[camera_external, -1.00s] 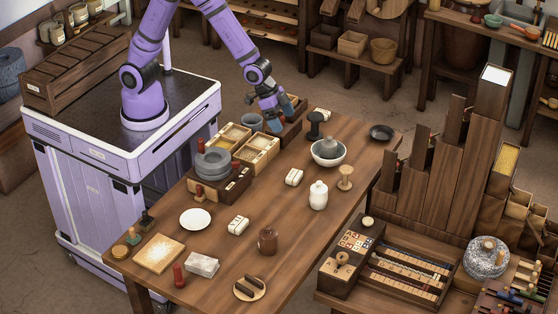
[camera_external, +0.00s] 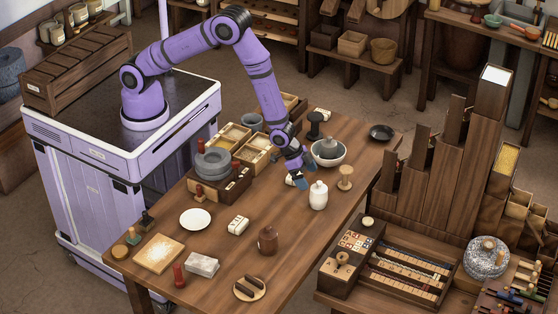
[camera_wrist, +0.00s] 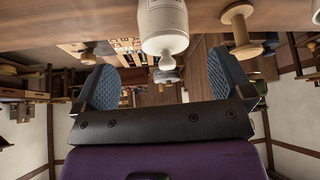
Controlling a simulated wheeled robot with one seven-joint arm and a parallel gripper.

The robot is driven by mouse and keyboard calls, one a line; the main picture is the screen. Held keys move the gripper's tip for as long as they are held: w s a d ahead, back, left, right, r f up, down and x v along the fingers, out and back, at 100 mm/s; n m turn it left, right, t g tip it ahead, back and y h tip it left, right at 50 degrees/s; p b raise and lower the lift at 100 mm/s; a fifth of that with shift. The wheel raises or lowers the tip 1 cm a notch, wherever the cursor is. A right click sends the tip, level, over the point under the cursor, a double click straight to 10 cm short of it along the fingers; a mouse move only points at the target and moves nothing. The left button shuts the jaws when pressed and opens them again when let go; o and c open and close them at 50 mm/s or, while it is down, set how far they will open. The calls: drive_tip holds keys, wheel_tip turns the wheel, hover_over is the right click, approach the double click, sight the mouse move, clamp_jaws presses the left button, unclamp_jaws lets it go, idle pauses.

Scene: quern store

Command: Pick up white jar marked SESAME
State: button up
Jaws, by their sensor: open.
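A white lidded jar (camera_external: 318,196) stands upright on the wooden table, right of its middle. It also shows in the wrist view (camera_wrist: 162,24), beyond the fingers and between their lines; I cannot read any marking on it. My gripper (camera_external: 301,178) is just left of and behind the jar, low over the table. In the wrist view its two blue padded fingers (camera_wrist: 168,84) are wide apart with nothing between them. It appears apart from the jar.
A wooden spool (camera_external: 346,177) stands right of the jar, also in the wrist view (camera_wrist: 240,30). A brown jar (camera_external: 267,240) and white block (camera_external: 238,225) stand nearer the front. Table to the jar's front right is clear.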

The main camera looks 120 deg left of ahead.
sight(317, 187)
drive_tip(key=shift+w+a+x, duration=0.1)
drive_tip(key=shift+x, duration=1.7)
drive_tip(key=shift+w+a+x, duration=0.1)
drive_tip(key=shift+a+x, duration=0.05)
drive_tip(key=shift+x, duration=1.65)
drive_tip(key=shift+r, duration=0.15)
drive_tip(key=shift+c, duration=0.5)
drive_tip(key=c, duration=1.1)
drive_tip(key=shift+r, duration=0.2)
